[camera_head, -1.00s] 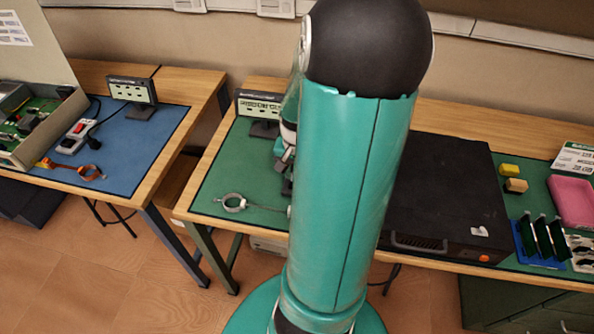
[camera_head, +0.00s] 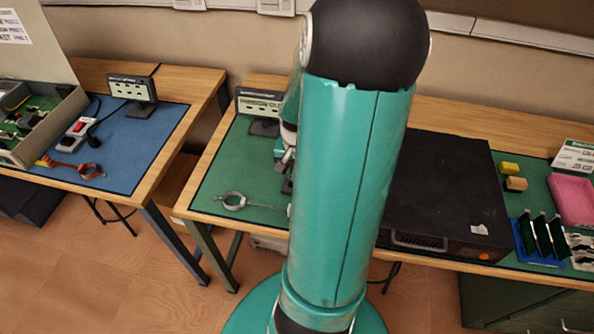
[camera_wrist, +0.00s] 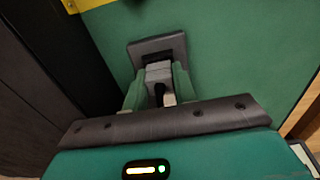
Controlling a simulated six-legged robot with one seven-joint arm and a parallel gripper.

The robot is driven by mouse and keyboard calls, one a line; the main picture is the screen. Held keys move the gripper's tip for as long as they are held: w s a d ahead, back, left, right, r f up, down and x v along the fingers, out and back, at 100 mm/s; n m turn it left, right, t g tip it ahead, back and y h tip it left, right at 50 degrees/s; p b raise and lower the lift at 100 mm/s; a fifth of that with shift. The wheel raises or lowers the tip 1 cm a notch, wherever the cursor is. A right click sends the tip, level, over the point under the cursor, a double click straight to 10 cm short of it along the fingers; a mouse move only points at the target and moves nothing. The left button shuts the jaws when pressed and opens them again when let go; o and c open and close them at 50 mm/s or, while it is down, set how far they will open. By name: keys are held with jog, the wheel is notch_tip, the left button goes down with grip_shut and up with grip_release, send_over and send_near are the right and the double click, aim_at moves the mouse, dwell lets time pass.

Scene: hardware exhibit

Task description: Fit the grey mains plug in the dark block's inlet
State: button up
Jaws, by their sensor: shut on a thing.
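In the wrist view my gripper (camera_wrist: 160,76) is shut on the grey mains plug (camera_wrist: 158,68), which sits between its two green-sided fingers. The dark block (camera_wrist: 145,48) is just beyond the plug on the green mat. The plug's front end meets or overlaps the block's near face in this view; I cannot tell whether it is inside the inlet, as the inlet is hidden. In the head view my arm covers most of the gripper, and the plug and inlet cannot be made out.
A large black case (camera_head: 440,190) stands to the right of my arm. A ring-shaped item (camera_head: 233,201) with a thin rod lies on the green mat (camera_head: 222,168). A small display (camera_head: 258,104) stands behind. A blue-matted table (camera_head: 150,150) is at left, beyond a gap.

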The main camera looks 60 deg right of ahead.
jog(key=shift+f, duration=0.4)
dwell(0.4)
jog(key=o, duration=0.8)
jog(key=shift+o, duration=0.2)
jog(key=o, duration=0.3)
jog(key=shift+o, duration=0.2)
jog(key=shift+r, duration=0.65)
jog(key=shift+r, duration=3)
